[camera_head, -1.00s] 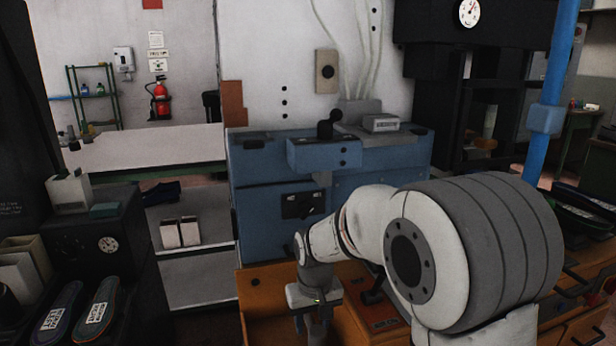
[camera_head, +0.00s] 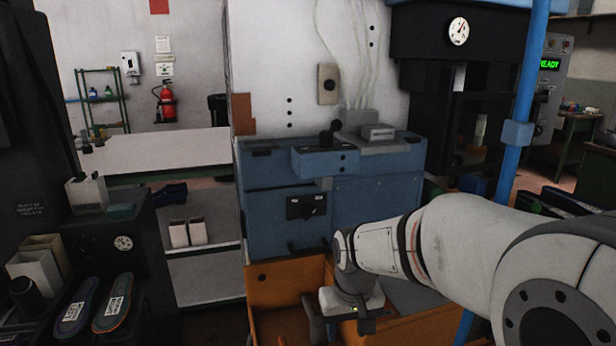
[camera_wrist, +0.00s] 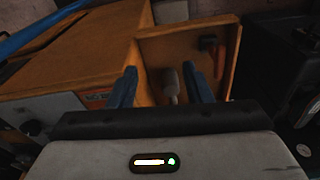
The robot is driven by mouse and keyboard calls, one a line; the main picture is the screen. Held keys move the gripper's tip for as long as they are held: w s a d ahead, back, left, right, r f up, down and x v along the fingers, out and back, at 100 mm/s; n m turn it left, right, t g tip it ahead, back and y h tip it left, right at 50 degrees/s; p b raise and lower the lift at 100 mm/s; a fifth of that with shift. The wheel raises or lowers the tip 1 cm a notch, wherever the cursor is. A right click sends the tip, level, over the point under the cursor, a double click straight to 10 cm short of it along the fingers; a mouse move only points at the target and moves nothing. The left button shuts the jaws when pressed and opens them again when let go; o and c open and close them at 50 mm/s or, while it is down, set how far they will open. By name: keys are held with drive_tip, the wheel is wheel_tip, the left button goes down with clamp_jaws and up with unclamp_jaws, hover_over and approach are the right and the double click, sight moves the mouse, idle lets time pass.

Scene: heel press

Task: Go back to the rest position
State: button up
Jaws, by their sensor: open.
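My gripper (camera_wrist: 157,86) shows in the wrist view with its two blue fingers apart and nothing held between them. It hangs over an orange-brown wooden bench or bin (camera_wrist: 75,60). A grey rod-like piece (camera_wrist: 170,84) shows beyond the gap between the fingers; I cannot tell how far off it is. In the head view my arm reaches in from the right, and the wrist end points down over the orange wood (camera_head: 285,285) in front of the blue machine (camera_head: 345,200). The fingertips are partly hidden there.
Two shoe soles with labels (camera_head: 112,303) lie at the lower left by a dark gauge box (camera_head: 130,243). A blue post (camera_head: 520,100) stands at right, before a black press (camera_head: 440,60) and a panel reading READY (camera_head: 549,64). A white-topped table (camera_head: 150,150) stands behind left.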

drive_tip(key=s+d+r+m+p, duration=0.1)
drive_tip(key=s+d+r+p, duration=0.2)
drive_tip(key=s, duration=0.4)
drive_tip(key=s+d+r+m+t+p, duration=0.1)
drive_tip(key=s+d+r+p, duration=0.2)
drive_tip(key=s+r, duration=0.3)
drive_tip(key=shift+s+d+r, duration=0.2)
drive_tip(key=shift+s+d, duration=0.25)
drive_tip(key=shift+d, duration=0.25)
drive_tip(key=shift+c, duration=0.7)
drive_tip(key=shift+s, duration=0.1)
drive_tip(key=shift+c, duration=0.3)
